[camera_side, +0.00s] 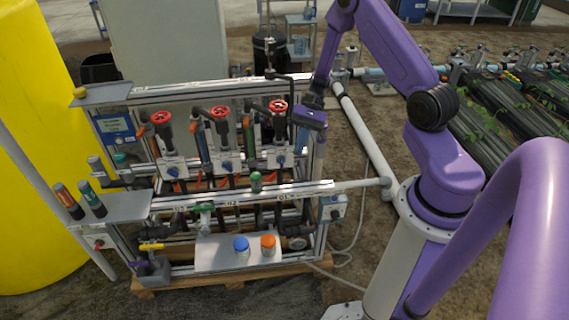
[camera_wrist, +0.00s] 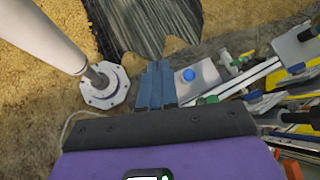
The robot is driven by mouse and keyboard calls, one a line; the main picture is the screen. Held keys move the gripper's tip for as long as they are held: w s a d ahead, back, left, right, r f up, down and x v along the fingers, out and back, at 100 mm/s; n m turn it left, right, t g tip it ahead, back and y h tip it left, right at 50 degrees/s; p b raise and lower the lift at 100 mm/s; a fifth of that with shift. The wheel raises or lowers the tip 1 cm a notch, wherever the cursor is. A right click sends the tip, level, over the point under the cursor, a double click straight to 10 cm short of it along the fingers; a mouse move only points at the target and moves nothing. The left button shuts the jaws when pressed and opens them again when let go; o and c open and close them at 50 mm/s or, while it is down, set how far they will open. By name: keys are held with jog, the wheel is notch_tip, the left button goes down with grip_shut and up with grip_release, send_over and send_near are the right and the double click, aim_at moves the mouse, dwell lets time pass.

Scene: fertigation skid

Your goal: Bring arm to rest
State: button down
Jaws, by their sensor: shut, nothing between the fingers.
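My purple arm reaches over the right end of the skid in the side view. My gripper (camera_side: 303,138) hangs beside the skid's right upright, near the upper rail; its fingertips are small and hard to make out there. In the wrist view my gripper (camera_wrist: 158,68) shows two blue-grey fingers closed together and empty. They point out over the ground and the skid's edge, and I see no contact with anything.
The skid frame (camera_side: 250,187) carries red-handled valves (camera_side: 220,112) close to my gripper's left. A lower plate (camera_side: 215,252) holds a blue-capped jar (camera_side: 241,244) and an orange-capped jar (camera_side: 268,245). A white pipe (camera_side: 362,135) runs behind my gripper. A yellow tank (camera_side: 32,160) stands left.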

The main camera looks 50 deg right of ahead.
jog(key=s+a+r+n+g+h, duration=0.3)
jog(key=s+a+r+n, duration=0.1)
jog(key=a+r+n, duration=0.25)
jog(key=s+a+r+n+t+h, duration=0.2)
jog(key=s+r+n, duration=0.4)
jog(key=s+n, duration=0.3)
jog(key=s+a+r+n+t+h, duration=0.3)
jog(key=s+a+r+n+h, duration=0.1)
jog(key=s+n, duration=0.4)
jog(key=shift+s+a+r+n+t, duration=0.25)
jog(key=shift+s+r+n+t, duration=0.1)
jog(key=shift+r, duration=0.55)
